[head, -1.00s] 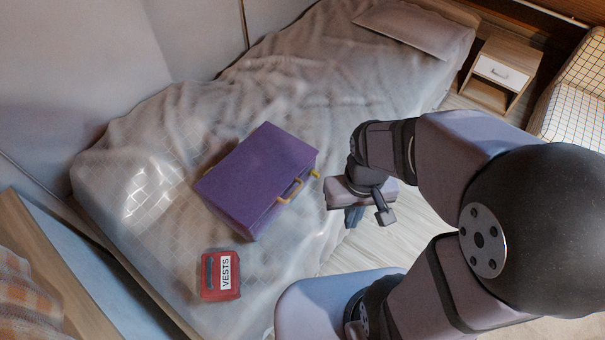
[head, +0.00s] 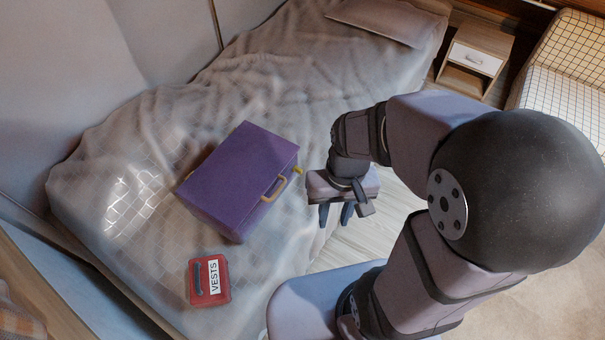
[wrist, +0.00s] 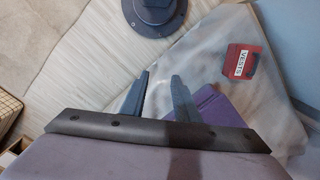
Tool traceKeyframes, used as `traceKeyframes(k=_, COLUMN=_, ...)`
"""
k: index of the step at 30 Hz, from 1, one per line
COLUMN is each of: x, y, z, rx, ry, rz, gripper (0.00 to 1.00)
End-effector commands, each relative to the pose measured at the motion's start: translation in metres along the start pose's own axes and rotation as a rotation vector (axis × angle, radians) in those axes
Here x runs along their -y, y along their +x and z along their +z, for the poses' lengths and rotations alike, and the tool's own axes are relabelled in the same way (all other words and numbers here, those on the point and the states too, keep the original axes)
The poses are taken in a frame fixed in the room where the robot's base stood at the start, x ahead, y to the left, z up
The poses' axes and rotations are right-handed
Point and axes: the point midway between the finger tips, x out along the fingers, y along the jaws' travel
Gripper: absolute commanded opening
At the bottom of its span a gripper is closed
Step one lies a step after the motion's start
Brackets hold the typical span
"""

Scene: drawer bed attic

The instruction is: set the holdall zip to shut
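The purple holdall (head: 238,175), a boxy case, lies on the bed with its lid looking closed. A tan handle (head: 273,188) is on its right side, and a small yellow piece (head: 298,170), perhaps the zip pull, sticks out at its right corner. The zip line itself is too small to make out. My gripper (head: 335,214) is to the right of the holdall, apart from it, pointing down with its fingers spread and empty. In the wrist view my gripper (wrist: 160,78) shows a gap between its fingertips, and part of the holdall (wrist: 215,106) shows beside the right finger.
A red case labelled VESTS (head: 209,280) lies on the bed (head: 130,200) near the holdall. A pillow (head: 380,22) is at the bed's far end. A nightstand (head: 474,58) and a checked seat (head: 560,70) stand at the upper right. Floor shows beside the bed.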

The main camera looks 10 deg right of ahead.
Motion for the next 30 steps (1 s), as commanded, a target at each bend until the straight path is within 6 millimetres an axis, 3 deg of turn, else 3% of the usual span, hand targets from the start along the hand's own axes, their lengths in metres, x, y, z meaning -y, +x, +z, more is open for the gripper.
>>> traceKeyframes(k=1, x=0.002, y=0.021, z=0.001, rx=0.03, ry=0.053, rz=-0.025, gripper=0.28)
traceKeyframes(k=8, x=0.028, y=0.09, z=-0.002, rx=0.21, ry=0.401, rz=-0.223, gripper=0.28)
traceKeyframes(k=14, x=0.058, y=0.14, z=-0.028, rx=0.378, ry=0.734, rz=-0.456, gripper=0.28)
traceKeyframes(k=18, x=0.071, y=0.168, z=-0.061, rx=0.485, ry=0.95, rz=-0.64, gripper=0.28)
traceKeyframes(k=23, x=0.072, y=0.196, z=-0.112, rx=0.589, ry=1.175, rz=-0.872, gripper=0.28)
traceKeyframes(k=26, x=0.063, y=0.213, z=-0.147, rx=0.644, ry=1.303, rz=-1.03, gripper=0.28)
traceKeyframes(k=30, x=0.036, y=0.234, z=-0.195, rx=0.701, ry=1.454, rz=-1.26, gripper=0.28)
